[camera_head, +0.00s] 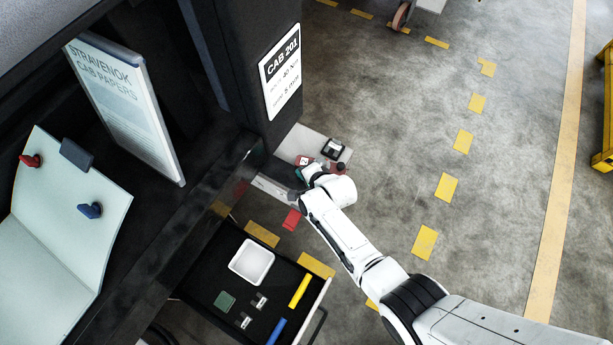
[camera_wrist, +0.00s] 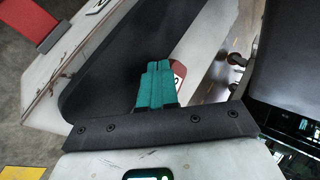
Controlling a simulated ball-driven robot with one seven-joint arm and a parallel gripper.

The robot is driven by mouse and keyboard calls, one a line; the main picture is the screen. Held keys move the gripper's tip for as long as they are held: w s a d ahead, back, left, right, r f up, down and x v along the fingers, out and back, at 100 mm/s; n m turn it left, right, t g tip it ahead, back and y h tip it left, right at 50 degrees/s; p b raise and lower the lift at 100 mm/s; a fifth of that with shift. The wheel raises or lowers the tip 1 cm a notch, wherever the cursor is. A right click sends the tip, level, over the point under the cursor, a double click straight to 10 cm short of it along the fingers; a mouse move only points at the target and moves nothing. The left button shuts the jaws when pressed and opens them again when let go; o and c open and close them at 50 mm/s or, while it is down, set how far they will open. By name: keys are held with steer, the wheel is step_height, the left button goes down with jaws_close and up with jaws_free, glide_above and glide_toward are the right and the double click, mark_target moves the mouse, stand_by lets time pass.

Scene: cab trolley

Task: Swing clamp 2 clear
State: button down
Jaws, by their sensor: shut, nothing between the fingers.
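In the wrist view my gripper's teal fingers (camera_wrist: 155,86) are together with nothing between them. Just behind their right side a red piece with a white number label (camera_wrist: 179,78) shows, partly hidden by the fingers; its number is cut off, so I cannot tell whether it is clamp 2. I cannot tell whether the fingers touch it. In the head view my gripper (camera_head: 299,174) is low beside the pale ledge at the pillar's foot, largely hidden by my wrist. A red tagged piece (camera_head: 303,160) sits on that ledge just beyond it.
A black device (camera_head: 333,149) stands on the ledge (camera_head: 310,138). A dark pillar carries the CAB 201 sign (camera_head: 281,72). An open drawer (camera_head: 205,287) holds a white tray (camera_head: 251,262) and small parts. A red tab (camera_head: 292,219) lies nearby.

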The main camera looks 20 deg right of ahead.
steer(key=shift+w+a+b, duration=0.1)
steer(key=shift+w+b, duration=0.25)
steer(key=shift+w, duration=0.55)
